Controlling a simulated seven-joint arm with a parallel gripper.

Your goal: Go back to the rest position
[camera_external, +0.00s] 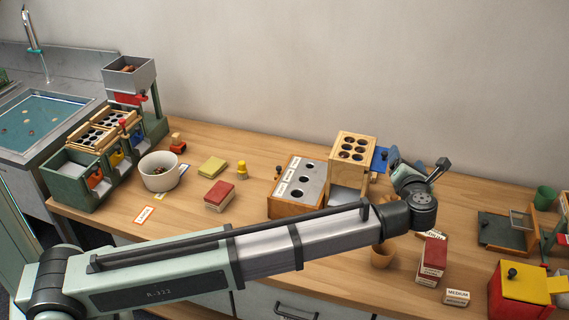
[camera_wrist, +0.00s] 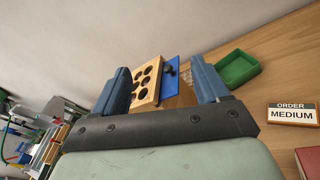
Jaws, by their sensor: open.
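My gripper (camera_external: 418,163) is at the end of my outstretched arm, over the right half of the bench. It is open, and in the wrist view its two blue-grey fingers (camera_wrist: 162,76) stand wide apart with nothing held between them. Beyond them is a wooden box (camera_wrist: 140,88) with round holes and a blue panel (camera_wrist: 171,70) with a dark knob. The same wooden box (camera_external: 351,147) stands left of my gripper in the external view, and the blue panel (camera_external: 380,160) is partly hidden by it.
A tan cup (camera_external: 382,257), tall red box (camera_external: 432,263) and yellow-lidded box (camera_external: 525,283) are near my forearm. The wrist view shows a green tray (camera_wrist: 237,69) and MEDIUM order card (camera_wrist: 292,114).

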